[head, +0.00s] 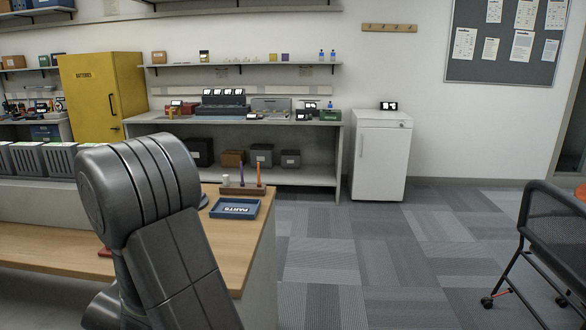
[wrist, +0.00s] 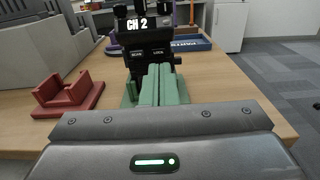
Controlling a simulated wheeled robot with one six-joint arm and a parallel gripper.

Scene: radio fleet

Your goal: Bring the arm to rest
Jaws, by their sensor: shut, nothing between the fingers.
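My arm (head: 165,225) is folded upright in the left foreground of the head view, and its gripper end does not show there. In the wrist view my gripper (wrist: 160,70) is shut and empty, with its narrow green fingers side by side above its grey body. Just beyond the fingertips stands a black radio (wrist: 150,42) with a lit "CH 2" display, on the wooden bench (wrist: 226,80). Whether the fingers touch it, I cannot tell. Green parts low beside the radio are partly hidden by the fingers.
A red cradle (wrist: 68,95) stands empty on the bench at the left. A blue parts tray (head: 235,208) and a pen holder (head: 242,189) stand near the bench's far end. Grey bins (head: 60,160) line its left side. Carpet right of the bench is clear up to a chair (head: 555,230).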

